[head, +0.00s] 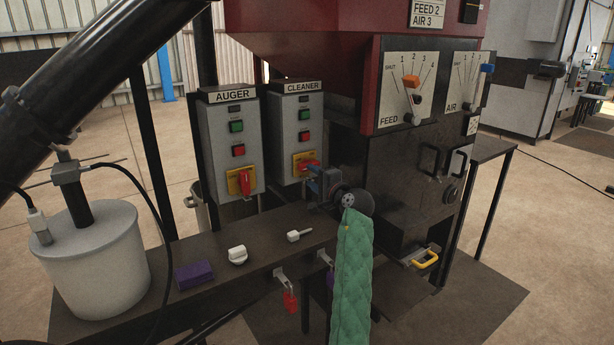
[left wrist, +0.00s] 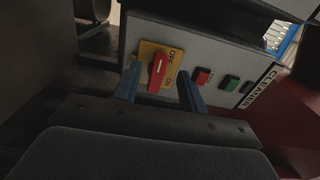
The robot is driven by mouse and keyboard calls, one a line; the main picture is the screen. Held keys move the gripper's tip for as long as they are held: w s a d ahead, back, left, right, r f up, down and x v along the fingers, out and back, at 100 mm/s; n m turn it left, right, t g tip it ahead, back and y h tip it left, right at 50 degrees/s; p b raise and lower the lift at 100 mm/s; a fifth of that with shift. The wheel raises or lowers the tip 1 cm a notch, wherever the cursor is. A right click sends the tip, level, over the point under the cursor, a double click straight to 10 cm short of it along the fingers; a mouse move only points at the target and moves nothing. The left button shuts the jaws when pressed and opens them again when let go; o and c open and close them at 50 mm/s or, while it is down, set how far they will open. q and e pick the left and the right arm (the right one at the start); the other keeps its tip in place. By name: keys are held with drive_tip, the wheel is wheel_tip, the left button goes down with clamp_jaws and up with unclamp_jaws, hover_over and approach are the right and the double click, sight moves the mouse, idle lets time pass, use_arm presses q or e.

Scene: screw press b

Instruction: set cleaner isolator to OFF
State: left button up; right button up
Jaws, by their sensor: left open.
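The cleaner isolator is a red handle on a yellow plate (head: 298,161) low on the grey CLEANER box (head: 297,110). In the head view the handle lies roughly sideways, partly hidden by my gripper. My left gripper (head: 312,178) is open at the isolator. In the left wrist view its two blue fingers (left wrist: 160,86) stand on either side of the handle, with visible gaps. My right gripper is not in view.
The AUGER box (head: 231,145) with its upright red handle stands just left. A dark bench (head: 215,255) below holds a purple block (head: 195,273) and two small white parts. The press body (head: 400,150) stands close on the right.

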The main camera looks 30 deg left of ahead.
use_arm(q)
drive_tip(key=shift+v, duration=1.1)
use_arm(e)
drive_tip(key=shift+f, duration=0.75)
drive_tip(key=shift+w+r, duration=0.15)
